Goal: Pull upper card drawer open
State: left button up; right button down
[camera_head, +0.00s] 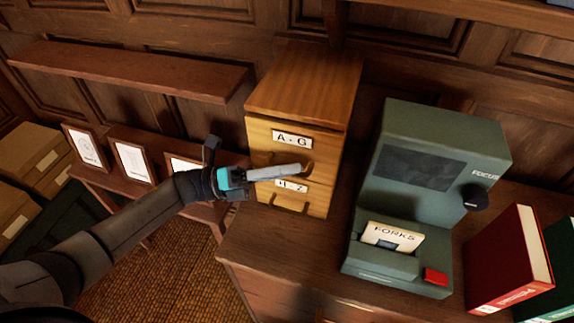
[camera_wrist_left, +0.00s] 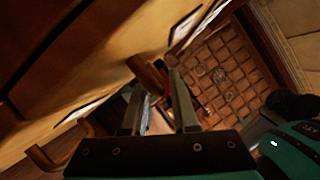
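The wooden card cabinet (camera_head: 305,85) stands on the desk, with an upper drawer (camera_head: 262,140) labelled A-G and a lower drawer labelled H-Z (camera_head: 291,185). The upper drawer looks flush with the cabinet. My left gripper (camera_head: 303,170) reaches in from the left to the upper drawer's handle (camera_head: 309,166). The lower handle (camera_wrist_left: 42,158) shows at the lower left there. The left fingers partly hide the upper drawer's lower front. My right gripper is not in view.
A grey-green card reader (camera_head: 440,135) with a FORKS card (camera_head: 393,236) and a red button (camera_head: 435,277) stands right of the cabinet. A red binder (camera_head: 510,260) is farther right. A wall shelf (camera_head: 130,70) and framed pictures (camera_head: 131,161) are at the left.

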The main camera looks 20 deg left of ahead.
pick_arm(q)
grip_shut()
dwell(1.5)
